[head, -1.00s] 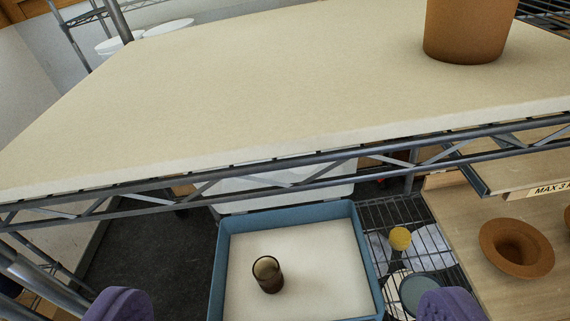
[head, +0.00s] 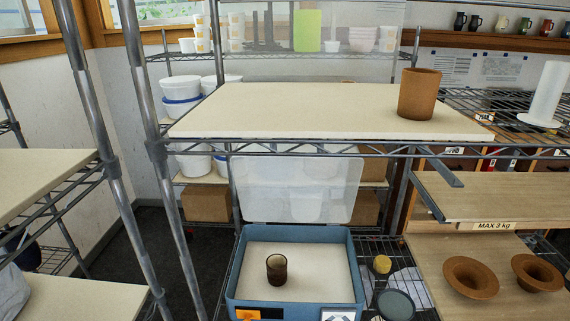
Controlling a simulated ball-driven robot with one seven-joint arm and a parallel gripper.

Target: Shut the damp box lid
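The damp box (head: 352,262) is a blue open bin with a pale bed inside, low on the wire shelf. A small dark brown cup (head: 277,269) stands on the bed. The lid (head: 318,189) is a translucent whitish panel. It stands raised at the back edge of the box, so the box is open. Its top comes close under the shelf board above. My gripper is not in the current view.
A board (head: 290,108) on the rack above holds a brown clay pot (head: 418,94). Metal posts (head: 170,170) stand to the left. Right of the box are a yellow sponge (head: 382,264), a round grey-green lid (head: 396,305) and brown flared bowls (head: 471,277).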

